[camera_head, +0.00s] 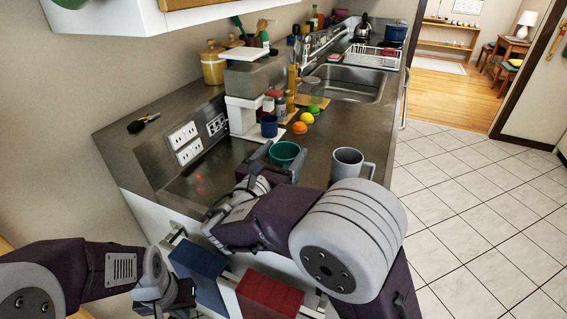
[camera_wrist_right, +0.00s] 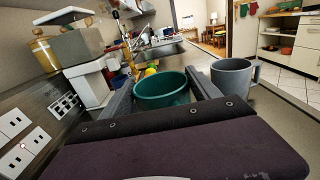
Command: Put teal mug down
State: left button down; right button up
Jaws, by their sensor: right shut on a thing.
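The teal mug (camera_head: 285,153) is upright over the near part of the steel counter, and it also shows in the right wrist view (camera_wrist_right: 162,92). My right gripper (camera_head: 283,160) is shut on it, with one finger on each side of the mug. I cannot tell whether the mug's base touches the counter, because the gripper and arm hide it. My left gripper (camera_head: 172,292) is low at the front left, by the hanging cloths and away from the mug; its fingers are too unclear to read.
A grey mug (camera_head: 345,164) stands close to the right of the teal mug. A blue cup (camera_head: 269,126), an orange (camera_head: 299,128) and a lemon (camera_head: 306,118) lie behind. Wall sockets (camera_head: 183,136) are at the left. The counter's right strip (camera_head: 375,125) is clear.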

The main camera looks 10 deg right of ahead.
notch_tip(320, 180, down, 3)
jog(key=shift+r+b, duration=0.1)
jog(key=shift+b, duration=0.2)
jog(key=o, duration=2)
jog(key=shift+c, duration=0.2)
